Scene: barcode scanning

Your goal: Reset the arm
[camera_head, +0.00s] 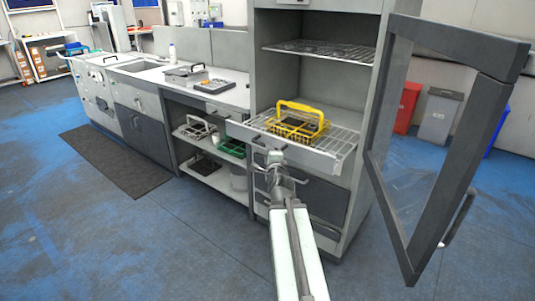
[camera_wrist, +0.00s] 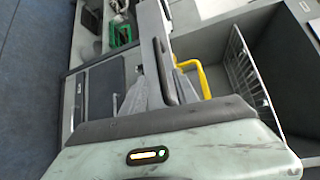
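My gripper (camera_head: 276,164) is at the front edge of a pulled-out wire rack (camera_head: 335,150) in the tall open cabinet, with my arm stretched forward to it. In the wrist view the grey fingers (camera_wrist: 150,92) show beside a dark bar-like handle. Whether they touch the handle or are parted is unclear. A yellow wire basket (camera_head: 300,118) stands on the rack, just beyond my gripper. Its yellow handle (camera_wrist: 196,74) also shows in the wrist view, apart from the fingers.
The cabinet's glass door (camera_head: 440,150) stands wide open on the right. Drawers (camera_head: 315,195) lie below the rack. To the left are an open shelf with a green basket (camera_head: 232,147) and a counter with a sink (camera_head: 138,66). Blue floor is free at the front left.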

